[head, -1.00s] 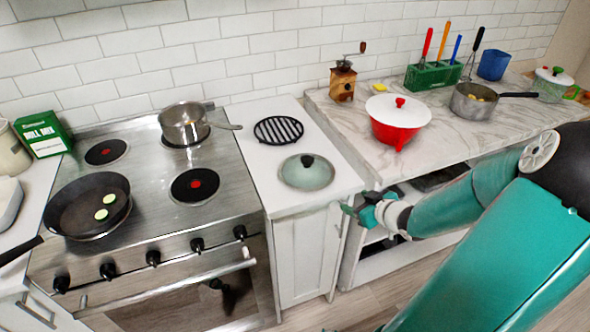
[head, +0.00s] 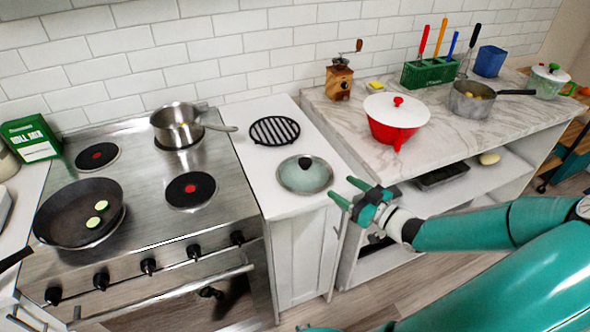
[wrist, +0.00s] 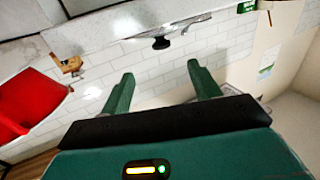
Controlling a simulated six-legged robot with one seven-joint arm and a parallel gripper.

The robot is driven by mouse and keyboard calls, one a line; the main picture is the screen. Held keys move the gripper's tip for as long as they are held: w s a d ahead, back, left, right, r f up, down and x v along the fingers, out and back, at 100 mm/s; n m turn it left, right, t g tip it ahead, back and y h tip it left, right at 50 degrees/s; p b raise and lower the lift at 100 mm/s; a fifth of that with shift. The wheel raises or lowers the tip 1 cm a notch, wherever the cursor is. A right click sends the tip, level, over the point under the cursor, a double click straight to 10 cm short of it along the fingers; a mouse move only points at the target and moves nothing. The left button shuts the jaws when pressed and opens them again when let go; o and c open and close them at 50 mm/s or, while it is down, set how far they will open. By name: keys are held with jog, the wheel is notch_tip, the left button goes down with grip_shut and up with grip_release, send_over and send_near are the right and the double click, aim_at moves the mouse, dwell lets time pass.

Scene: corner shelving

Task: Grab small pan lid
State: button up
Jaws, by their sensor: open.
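The small pan lid (head: 304,175) is a round, pale green glass lid with a metal rim and a dark knob. It lies on the white counter (head: 290,205) right of the stove. My gripper (head: 344,190) is open and empty, just right of the lid and apart from it. In the wrist view, my gripper's two green fingers (wrist: 163,88) are spread with nothing between them. The lid's dark knob (wrist: 161,43) and thin edge show beyond the fingertips, near the top.
A black round trivet (head: 274,130) lies behind the lid. The stove (head: 150,215) holds a frying pan (head: 80,212) and a small saucepan (head: 176,124).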

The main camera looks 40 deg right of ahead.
aim_at(310, 165)
jog(key=w, duration=0.4)
jog(key=w+a, duration=0.1)
jog(key=w, duration=0.8)
jog(key=shift+w+a+r, duration=0.15)
jog(key=shift+a, duration=0.05)
jog(key=c, duration=1.2)
jog(key=shift+r, duration=0.1)
